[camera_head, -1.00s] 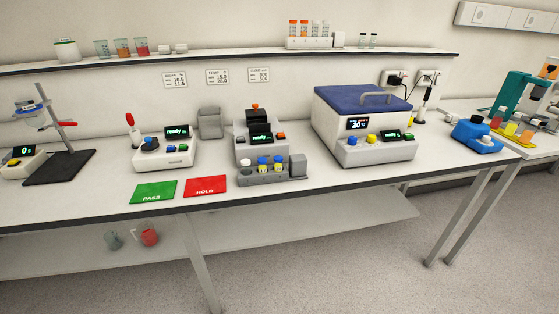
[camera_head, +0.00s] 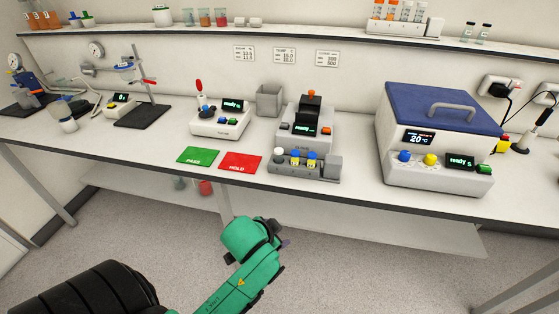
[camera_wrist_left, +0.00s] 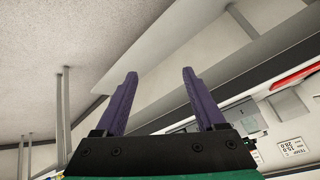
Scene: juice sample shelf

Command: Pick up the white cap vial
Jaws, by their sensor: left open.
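The white cap vial (camera_head: 280,156) stands at the left end of a small grey rack (camera_head: 300,172) near the bench's front edge. Two blue-capped vials with yellow bodies (camera_head: 312,159) stand to its right in the same rack. My left gripper (camera_wrist_left: 159,74) is open, with two purple fingers apart and nothing between them. In the head view my left gripper (camera_head: 285,243) is mostly hidden behind the green wrist, below and in front of the bench edge, apart from the rack. My right gripper is out of view.
A green PASS mat (camera_head: 199,155) and a red HOLD mat (camera_head: 240,162) lie left of the rack. A device with a ready screen (camera_head: 305,122) stands right behind the rack. A blue-lidded bath (camera_head: 440,150) stands to the right. A lower shelf (camera_head: 400,230) runs under the bench.

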